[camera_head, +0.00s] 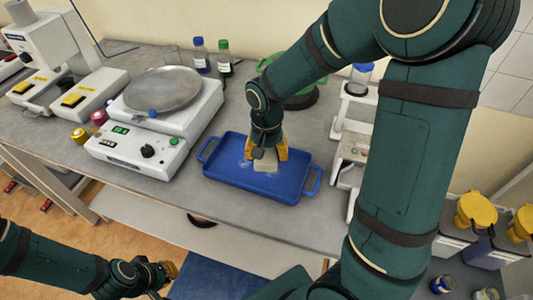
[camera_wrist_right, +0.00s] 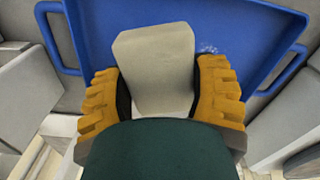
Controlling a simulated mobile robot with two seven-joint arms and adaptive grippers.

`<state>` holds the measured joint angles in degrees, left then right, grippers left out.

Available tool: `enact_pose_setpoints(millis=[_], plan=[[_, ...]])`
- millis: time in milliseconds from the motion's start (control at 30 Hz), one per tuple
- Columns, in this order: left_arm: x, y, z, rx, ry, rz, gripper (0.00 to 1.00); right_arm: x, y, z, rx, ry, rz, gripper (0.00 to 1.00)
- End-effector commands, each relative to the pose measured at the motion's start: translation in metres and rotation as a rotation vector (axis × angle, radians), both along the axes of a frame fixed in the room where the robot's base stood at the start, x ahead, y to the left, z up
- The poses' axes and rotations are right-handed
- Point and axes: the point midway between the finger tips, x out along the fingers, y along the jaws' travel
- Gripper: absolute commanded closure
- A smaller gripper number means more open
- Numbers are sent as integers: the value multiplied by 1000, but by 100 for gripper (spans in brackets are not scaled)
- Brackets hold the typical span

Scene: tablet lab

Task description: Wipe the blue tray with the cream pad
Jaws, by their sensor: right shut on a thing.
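The blue tray (camera_head: 225,175) lies on the grey bench, with a handle at each end. Whitish marks show on its floor beside the pad, and it fills the upper part of the right wrist view (camera_wrist_right: 100,30). My right gripper (camera_head: 266,158) is over the tray, shut on the cream pad (camera_head: 265,167). In the right wrist view the pad (camera_wrist_right: 155,70) sits between the orange fingers. I cannot tell whether the pad touches the tray floor. My left gripper (camera_head: 165,272) is low in front of the bench, away from the tray; its opening is unclear.
A white device with a round metal plate (camera_head: 162,90) stands left of the tray. Blue- and green-capped bottles (camera_head: 224,58) stand behind. A white rack (camera_head: 352,140) is close on the right. Yellow-lidded bins (camera_head: 475,210) stand at the far right.

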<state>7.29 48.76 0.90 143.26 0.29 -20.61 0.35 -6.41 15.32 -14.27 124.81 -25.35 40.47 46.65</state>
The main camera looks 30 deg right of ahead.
Motion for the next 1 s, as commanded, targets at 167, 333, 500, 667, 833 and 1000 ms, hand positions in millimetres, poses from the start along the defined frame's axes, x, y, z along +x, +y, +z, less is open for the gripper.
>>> enact_pose_setpoints(millis=[167,333,500,667,833,1000], plan=[[0,0,-1,0,0,0,100,0,0,-1,1,1,0,66],[0,0,2,0,0,0,100,0,0,2,0,0,0,66],[0,0,12,0,0,0,100,0,0,16,1,-1,0,66],[0,0,23,0,0,0,100,0,0,29,0,0,0,66],[0,0,23,0,0,0,100,0,0,30,1,1,0,66],[0,0,22,0,0,0,100,0,0,29,1,1,0,66]])
